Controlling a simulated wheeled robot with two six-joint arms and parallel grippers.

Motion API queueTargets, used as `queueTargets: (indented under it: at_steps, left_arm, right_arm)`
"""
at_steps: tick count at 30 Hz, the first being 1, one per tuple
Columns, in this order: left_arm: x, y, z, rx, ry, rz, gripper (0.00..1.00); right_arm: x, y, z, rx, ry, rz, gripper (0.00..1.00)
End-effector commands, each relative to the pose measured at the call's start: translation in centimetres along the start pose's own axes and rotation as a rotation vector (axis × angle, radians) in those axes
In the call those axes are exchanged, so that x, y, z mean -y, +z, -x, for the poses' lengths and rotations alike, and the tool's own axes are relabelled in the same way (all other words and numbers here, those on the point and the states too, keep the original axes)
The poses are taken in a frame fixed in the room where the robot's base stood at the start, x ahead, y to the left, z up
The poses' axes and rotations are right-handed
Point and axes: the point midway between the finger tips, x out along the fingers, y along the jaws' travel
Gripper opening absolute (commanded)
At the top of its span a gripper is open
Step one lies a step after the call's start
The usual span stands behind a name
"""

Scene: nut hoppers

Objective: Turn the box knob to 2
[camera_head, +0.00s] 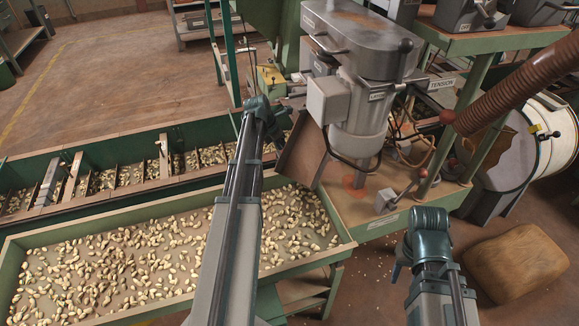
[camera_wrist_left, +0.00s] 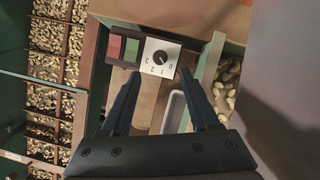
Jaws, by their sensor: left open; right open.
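The box knob (camera_wrist_left: 160,57) is a small black dial on a white plate marked 0, 1, 2 and 3, at the top middle of the left wrist view. Which number its pointer marks is too small to tell. My left gripper (camera_wrist_left: 163,90) is open and empty, its two dark fingers reaching toward the knob plate, apart from the knob. In the head view the left arm reaches forward past the machine, and its fingertips are hidden. My right gripper (camera_head: 400,264) is open and empty at the lower right of the head view, away from the knob.
Red and green buttons (camera_wrist_left: 123,49) sit beside the knob plate. A nut tray (camera_head: 20,262) and a divided trough (camera_head: 105,150) lie around the left arm. The grey machine (camera_head: 365,45) stands right of it. A brown cushion (camera_head: 515,262) lies near the right gripper.

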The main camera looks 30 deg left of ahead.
Motion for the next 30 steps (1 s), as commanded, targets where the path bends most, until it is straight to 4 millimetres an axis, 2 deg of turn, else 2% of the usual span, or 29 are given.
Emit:
queueTargets:
  at_steps: [1,12,16,24,25,30]
  left_arm:
    - [-0.1,-0.2,-1.5,0.000,0.000,-0.001,0.62]
    - [-0.1,-0.2,-6.5,0.000,0.000,-0.001,0.62]
    - [-0.1,-0.1,-7.2,0.000,0.001,0.000,0.62]
    - [0.0,0.0,-7.1,0.000,0.001,0.000,0.62]
    - [0.0,0.0,-7.1,0.000,0.001,0.000,0.60]
    - [0.0,0.0,-7.1,0.000,0.001,0.000,0.29]
  right_arm:
    - [0.1,-0.1,-1.5,0.000,0.000,0.000,0.50]
    - [0.6,-0.4,-6.0,0.000,0.000,0.000,0.50]
    - [0.6,-0.4,-6.6,0.000,0.000,0.000,0.50]
    - [0.6,-0.4,-6.5,0.000,0.000,0.000,0.50]
    - [0.6,-0.4,-6.5,0.000,0.000,0.000,0.50]
    - [0.6,-0.4,-6.5,0.000,0.000,0.000,0.50]
